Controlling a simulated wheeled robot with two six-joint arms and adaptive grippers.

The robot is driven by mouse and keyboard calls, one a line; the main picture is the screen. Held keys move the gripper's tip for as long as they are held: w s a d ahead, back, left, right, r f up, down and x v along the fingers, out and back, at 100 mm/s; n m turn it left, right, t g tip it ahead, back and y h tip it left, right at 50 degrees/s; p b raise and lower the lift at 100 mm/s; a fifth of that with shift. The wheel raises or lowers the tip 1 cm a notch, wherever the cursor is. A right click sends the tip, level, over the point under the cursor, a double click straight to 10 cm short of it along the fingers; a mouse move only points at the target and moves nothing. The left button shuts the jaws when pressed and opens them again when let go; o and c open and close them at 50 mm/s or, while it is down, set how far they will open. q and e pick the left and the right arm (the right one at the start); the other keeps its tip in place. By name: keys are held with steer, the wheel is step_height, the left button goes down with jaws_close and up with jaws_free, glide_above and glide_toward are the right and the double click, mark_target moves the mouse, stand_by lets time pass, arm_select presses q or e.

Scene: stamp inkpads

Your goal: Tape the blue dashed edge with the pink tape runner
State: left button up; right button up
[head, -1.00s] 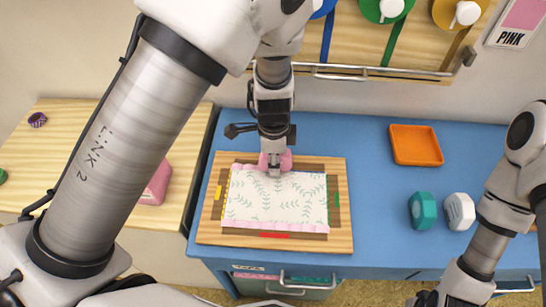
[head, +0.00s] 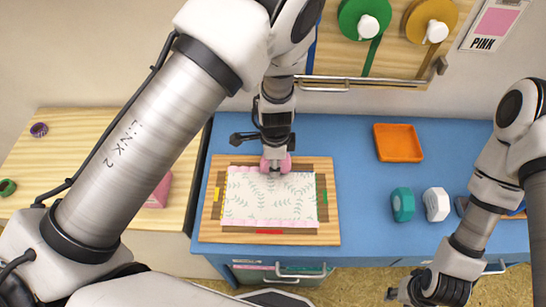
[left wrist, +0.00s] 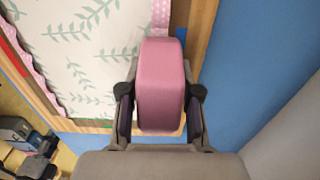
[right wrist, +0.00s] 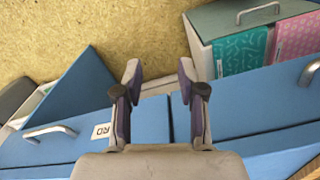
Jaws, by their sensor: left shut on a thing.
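The pink tape runner (head: 268,163) is in my left gripper (head: 275,168), at the far edge of the white leaf-patterned sheet (head: 270,197). The left wrist view shows both fingers shut on the sides of the pink runner (left wrist: 160,88). A pink dotted tape strip (left wrist: 160,16) lies along that edge, behind the runner on its left in the head view. Another pink strip (head: 270,223) lies along the near edge. I cannot see a blue dashed line; the runner and arm cover part of the far edge. My right gripper (right wrist: 160,88) is open and empty, low before the drawers.
The sheet lies on a wooden board (head: 325,235) with yellow, red and green marks. An orange tray (head: 398,143), a teal roller-like piece (head: 403,204) and a white one (head: 436,204) stand to the right. Blue table is clear between. Hanging spools (head: 429,32) are behind.

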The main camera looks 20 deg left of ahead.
mark_target(292, 171)
arm_select(q)
steer(key=shift+s+d+r+p, duration=0.1)
steer(key=shift+d+p, duration=0.4)
steer(key=shift+p, duration=2.45)
steer(key=shift+d+p, duration=0.4)
steer(key=shift+p, duration=0.6)
steer(key=shift+w+d+p, duration=0.25)
steer(key=shift+d+p, duration=0.25)
steer(key=shift+p, duration=0.4)
steer(key=p, duration=0.1)
steer(key=d+p, duration=0.1)
steer(key=p, duration=0.1)
steer(key=shift+w+d, duration=0.15)
steer(key=shift+w, duration=0.15)
steer(key=shift+d, duration=0.1)
steer(key=shift+f, duration=0.2)
